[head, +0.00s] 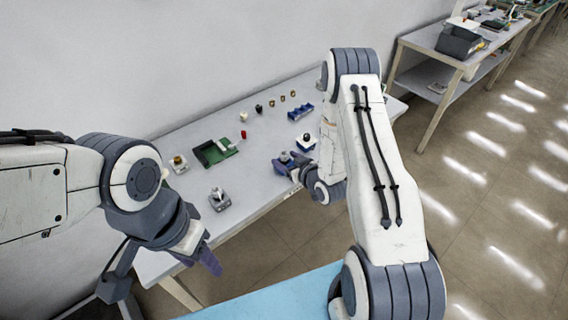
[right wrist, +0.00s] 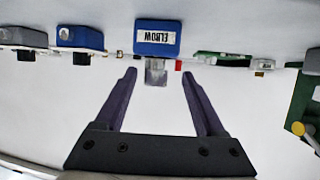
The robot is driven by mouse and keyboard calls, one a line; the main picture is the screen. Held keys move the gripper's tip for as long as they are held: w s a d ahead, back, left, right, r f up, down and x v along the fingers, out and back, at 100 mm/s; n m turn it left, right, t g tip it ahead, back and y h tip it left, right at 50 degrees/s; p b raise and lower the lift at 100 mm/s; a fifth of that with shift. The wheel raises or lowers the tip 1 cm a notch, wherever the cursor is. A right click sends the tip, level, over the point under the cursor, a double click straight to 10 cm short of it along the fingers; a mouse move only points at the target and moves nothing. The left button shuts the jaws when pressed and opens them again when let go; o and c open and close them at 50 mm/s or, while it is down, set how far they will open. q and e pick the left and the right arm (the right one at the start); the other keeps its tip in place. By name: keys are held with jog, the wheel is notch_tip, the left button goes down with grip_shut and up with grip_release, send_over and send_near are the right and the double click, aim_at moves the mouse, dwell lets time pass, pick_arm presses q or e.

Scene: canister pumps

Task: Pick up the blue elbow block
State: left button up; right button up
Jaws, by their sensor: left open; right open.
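The blue elbow block (right wrist: 157,38) shows at the top middle of the right wrist view, with a white label reading ELBOW and a grey metallic piece on its near side. My right gripper (right wrist: 159,74) is open, its two dark purple fingers pointing toward the block, which lies beyond the tips. Nothing is held between them. In the head view my right gripper (head: 284,164) is low over the table near its front edge, partly hidden by my arm. I cannot tell the elbow block apart for certain there. My left gripper (head: 209,262) is open and empty, in front of the table edge.
In the right wrist view another blue block (right wrist: 80,38) and a grey block (right wrist: 22,37) stand to the left, and a green board (right wrist: 222,59) to the right.

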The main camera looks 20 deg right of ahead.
jog(key=p+x, duration=0.1)
jog(key=x, duration=0.3)
jog(key=shift+w+d+p, duration=0.1)
jog(key=shift+w+p, duration=0.3)
jog(key=shift+w+f, duration=0.2)
jog(key=shift+w, duration=0.1)
grip_shut()
